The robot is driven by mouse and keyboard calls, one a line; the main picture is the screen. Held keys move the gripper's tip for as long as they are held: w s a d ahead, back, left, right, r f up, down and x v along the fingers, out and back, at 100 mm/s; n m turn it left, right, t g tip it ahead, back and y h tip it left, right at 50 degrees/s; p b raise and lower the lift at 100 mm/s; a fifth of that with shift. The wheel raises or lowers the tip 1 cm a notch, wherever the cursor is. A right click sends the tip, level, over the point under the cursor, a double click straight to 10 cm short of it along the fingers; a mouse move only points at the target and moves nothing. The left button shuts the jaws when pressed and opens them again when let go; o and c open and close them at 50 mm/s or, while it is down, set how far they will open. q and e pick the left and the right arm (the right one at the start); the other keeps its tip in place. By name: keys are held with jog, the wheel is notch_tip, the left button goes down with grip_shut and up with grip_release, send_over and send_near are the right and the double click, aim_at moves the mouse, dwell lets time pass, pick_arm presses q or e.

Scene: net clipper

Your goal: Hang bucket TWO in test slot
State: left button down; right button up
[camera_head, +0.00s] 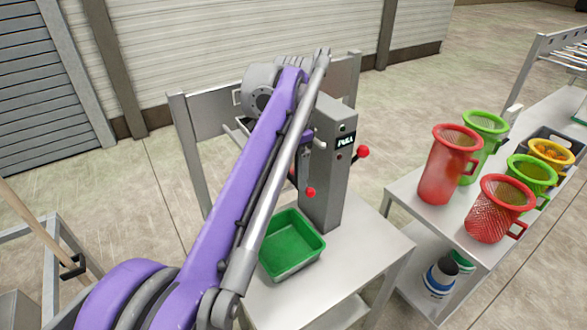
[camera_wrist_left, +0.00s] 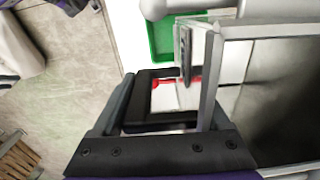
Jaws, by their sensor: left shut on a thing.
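Several mesh buckets with handles stand on the right-hand table: a tall red one (camera_head: 447,170), a green one (camera_head: 488,124) behind it, a front red one (camera_head: 497,212), another green one (camera_head: 530,178) and a yellow one (camera_head: 551,153). I cannot read which is TWO. The grey test stand (camera_head: 326,198) has a lit "PULL" display and red knobs. My left gripper (camera_head: 307,143) is at its upper left side, partly hidden by my arm. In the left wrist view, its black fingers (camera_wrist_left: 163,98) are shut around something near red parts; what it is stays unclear. My right gripper is out of view.
A green tray (camera_head: 291,244) sits on the metal table (camera_head: 372,252) before the test stand. A dark crate (camera_head: 572,140) and metal rack (camera_head: 560,45) are at the far right. Bottles (camera_head: 440,279) stand on a lower shelf. The floor between the tables is narrow.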

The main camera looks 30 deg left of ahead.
pick_arm(q)
jog(key=shift+f, duration=0.55)
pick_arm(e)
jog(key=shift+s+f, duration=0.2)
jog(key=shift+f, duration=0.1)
pick_arm(q)
grip_release()
jog(key=shift+r, duration=0.1)
notch_tip(320, 180, up, 11)
jog(key=shift+d+f+p, duration=0.1)
jog(key=shift+f+p, duration=0.05)
jog(key=shift+p, duration=0.45)
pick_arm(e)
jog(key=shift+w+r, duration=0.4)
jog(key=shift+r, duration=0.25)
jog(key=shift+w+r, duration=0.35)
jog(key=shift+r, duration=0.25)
pick_arm(q)
jog(key=shift+s, duration=0.1)
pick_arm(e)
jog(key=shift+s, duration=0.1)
